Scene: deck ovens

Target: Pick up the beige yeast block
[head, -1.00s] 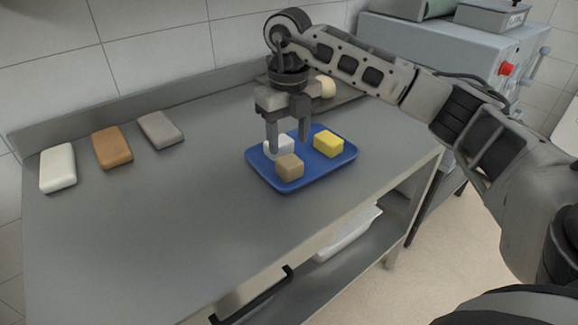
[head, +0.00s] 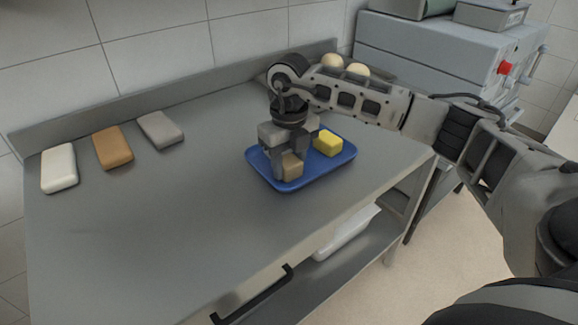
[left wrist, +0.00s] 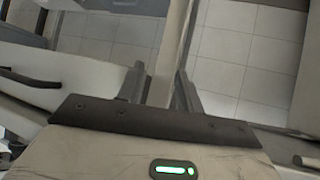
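The beige yeast block (head: 292,167) sits at the near left part of the blue tray (head: 325,172). My right gripper (head: 288,160) is down over it, with its fingers at the block's sides and partly covering it. I cannot tell whether the fingers press on the block. A yellow block (head: 328,143) lies on the tray, to the right of the gripper. The tray's white block is hidden behind the gripper. My left gripper (left wrist: 160,88) shows in the left wrist view, with a gap between its fingers and nothing in it.
On the left of the steel table (head: 150,230) lie a white block (head: 59,168), an orange-brown block (head: 113,147) and a grey block (head: 160,129). Round pale pieces (head: 357,70) show behind my right arm. A grey machine (head: 440,60) stands behind on the right. The table's middle is clear.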

